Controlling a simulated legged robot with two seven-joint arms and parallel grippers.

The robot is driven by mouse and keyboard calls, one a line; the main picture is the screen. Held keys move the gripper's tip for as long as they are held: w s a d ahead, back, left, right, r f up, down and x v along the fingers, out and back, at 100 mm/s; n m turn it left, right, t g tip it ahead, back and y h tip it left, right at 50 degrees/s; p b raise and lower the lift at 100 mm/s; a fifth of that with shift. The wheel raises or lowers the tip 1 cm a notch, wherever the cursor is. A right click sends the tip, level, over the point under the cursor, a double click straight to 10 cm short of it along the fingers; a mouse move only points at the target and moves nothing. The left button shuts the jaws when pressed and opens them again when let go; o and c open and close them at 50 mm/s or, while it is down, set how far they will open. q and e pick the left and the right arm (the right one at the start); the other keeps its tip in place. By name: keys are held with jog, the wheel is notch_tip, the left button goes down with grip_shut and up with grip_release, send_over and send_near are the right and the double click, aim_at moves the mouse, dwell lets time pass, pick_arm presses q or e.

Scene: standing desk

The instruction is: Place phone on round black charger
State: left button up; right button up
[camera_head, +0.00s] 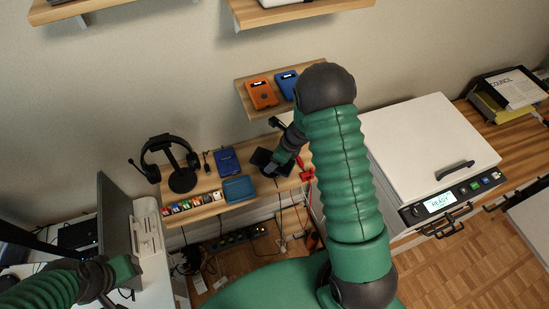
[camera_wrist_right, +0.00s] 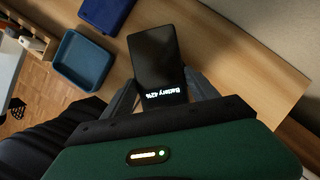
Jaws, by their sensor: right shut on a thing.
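The black phone (camera_wrist_right: 155,58) shows white "Battery 42%" text on its screen in the right wrist view. My right gripper (camera_wrist_right: 164,92) is shut on the phone's near end, with a finger on each side. In the head view, my right gripper (camera_head: 277,166) and the dark phone (camera_head: 262,157) are over the right part of the small wooden shelf. I cannot make out the round black charger; the phone or gripper may hide it. I cannot tell whether the phone touches the shelf. My left gripper (camera_head: 118,283) is at the lower left, away from the phone; its fingers are unclear.
The small shelf (camera_head: 210,210) also bears a blue tray (camera_head: 239,189), a dark blue box (camera_head: 227,161), a headphone stand (camera_head: 183,180) and several small colored items (camera_head: 195,203). Orange (camera_head: 262,94) and blue (camera_head: 287,84) devices sit on a higher shelf. A white machine (camera_head: 430,145) stands right.

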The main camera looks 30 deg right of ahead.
jog(key=shift+f, duration=0.65)
jog(key=shift+w+f, duration=0.1)
jog(key=shift+f, duration=0.05)
jog(key=o, duration=1.6)
